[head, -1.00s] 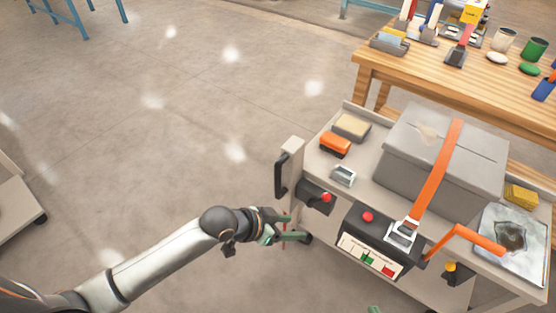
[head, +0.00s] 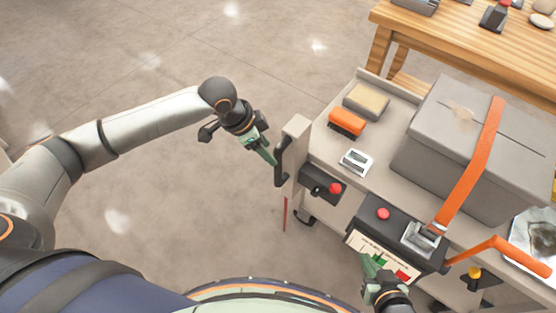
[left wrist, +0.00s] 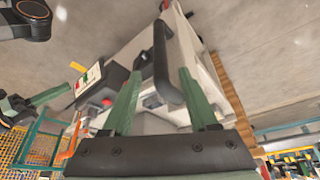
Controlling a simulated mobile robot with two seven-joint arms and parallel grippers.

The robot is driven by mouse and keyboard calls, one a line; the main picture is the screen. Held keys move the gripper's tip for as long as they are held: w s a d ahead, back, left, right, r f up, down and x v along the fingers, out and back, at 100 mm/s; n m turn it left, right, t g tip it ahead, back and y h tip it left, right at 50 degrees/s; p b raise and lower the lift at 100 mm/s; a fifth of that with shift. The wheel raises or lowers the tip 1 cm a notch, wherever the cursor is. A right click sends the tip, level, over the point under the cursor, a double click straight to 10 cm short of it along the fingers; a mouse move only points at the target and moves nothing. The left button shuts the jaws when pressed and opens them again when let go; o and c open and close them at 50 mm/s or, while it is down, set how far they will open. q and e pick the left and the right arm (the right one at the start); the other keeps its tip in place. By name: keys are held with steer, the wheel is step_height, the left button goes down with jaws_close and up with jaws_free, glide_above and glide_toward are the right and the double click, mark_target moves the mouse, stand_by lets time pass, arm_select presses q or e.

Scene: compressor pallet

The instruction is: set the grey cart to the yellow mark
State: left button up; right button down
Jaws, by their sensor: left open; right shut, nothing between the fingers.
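The grey cart (head: 340,205) stands at the right of the head view. A black handle (head: 281,160) is on its left end post. My left gripper (head: 269,158) is open beside this handle. In the left wrist view, the handle (left wrist: 161,65) shows between the two green fingers (left wrist: 160,100); I cannot tell whether they touch it. My right gripper (head: 368,266) is shut and empty, close in front of the cart's control panel (head: 385,256).
A grey box (head: 470,150) under an orange strap (head: 473,160) sits on the cart, with an orange brush (head: 346,122) and a sponge (head: 366,100). An orange lever (head: 500,246) sticks out in front. A wooden table (head: 455,38) stands behind. Floor left of the cart is clear.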

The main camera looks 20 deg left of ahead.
arm_select(q)
steer(key=b+x, duration=0.1)
steer(key=x, duration=0.6)
steer(key=shift+f, duration=0.3)
steer(key=shift+w+d, duration=0.15)
steer(key=shift+c, duration=0.2)
jaws_close()
stand_by(0.7)
